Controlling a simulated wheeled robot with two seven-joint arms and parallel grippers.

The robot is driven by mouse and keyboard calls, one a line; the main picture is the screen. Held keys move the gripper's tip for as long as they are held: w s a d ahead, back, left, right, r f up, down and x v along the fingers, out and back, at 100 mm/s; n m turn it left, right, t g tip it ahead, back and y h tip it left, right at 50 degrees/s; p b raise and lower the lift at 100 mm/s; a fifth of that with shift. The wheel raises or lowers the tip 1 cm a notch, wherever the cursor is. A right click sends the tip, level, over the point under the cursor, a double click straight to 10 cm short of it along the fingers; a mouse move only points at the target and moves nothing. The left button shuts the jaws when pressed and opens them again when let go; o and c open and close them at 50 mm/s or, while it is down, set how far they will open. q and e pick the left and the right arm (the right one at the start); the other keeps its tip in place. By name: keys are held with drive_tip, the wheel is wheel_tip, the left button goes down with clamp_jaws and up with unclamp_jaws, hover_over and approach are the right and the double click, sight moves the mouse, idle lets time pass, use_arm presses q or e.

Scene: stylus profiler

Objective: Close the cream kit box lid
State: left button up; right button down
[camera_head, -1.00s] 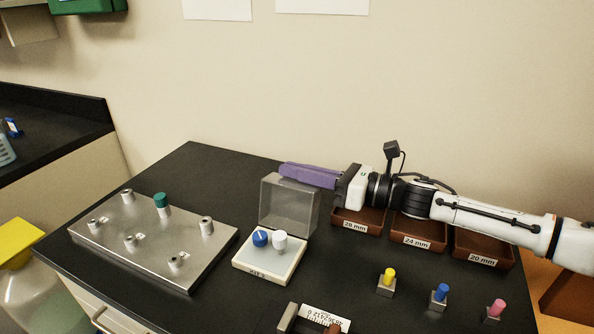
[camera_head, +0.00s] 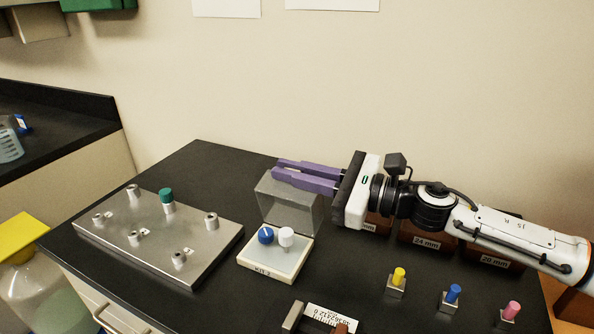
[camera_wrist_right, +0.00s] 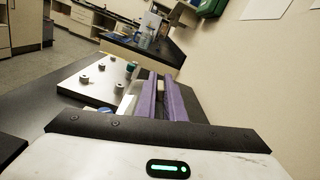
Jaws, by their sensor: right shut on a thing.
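The cream kit box (camera_head: 262,271) sits on the black bench, holding a blue-topped piece (camera_head: 265,235) and a white-topped piece (camera_head: 286,237). Its clear grey lid (camera_head: 290,208) stands raised at the back of the box, open, leaning a little toward the base. My right gripper (camera_head: 278,168) reaches in from the right with its purple fingers at the lid's top edge, shut on the lid. The fingers also show in the right wrist view (camera_wrist_right: 160,82), where they hide much of the lid. My left gripper is not in view.
A metal plate (camera_head: 150,240) with several posts, one green-topped (camera_head: 167,196), lies left of the box. Brown trays (camera_head: 425,233) sit partly behind my right arm. Yellow (camera_head: 398,276), blue (camera_head: 453,293) and pink (camera_head: 511,311) pieces stand at the right. A gauge (camera_head: 325,318) lies in front.

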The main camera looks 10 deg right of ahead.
drive_tip(key=shift+s+a+r+n, duration=0.1)
drive_tip(key=shift+s+a+n, duration=0.3)
drive_tip(key=shift+s+n, duration=0.25)
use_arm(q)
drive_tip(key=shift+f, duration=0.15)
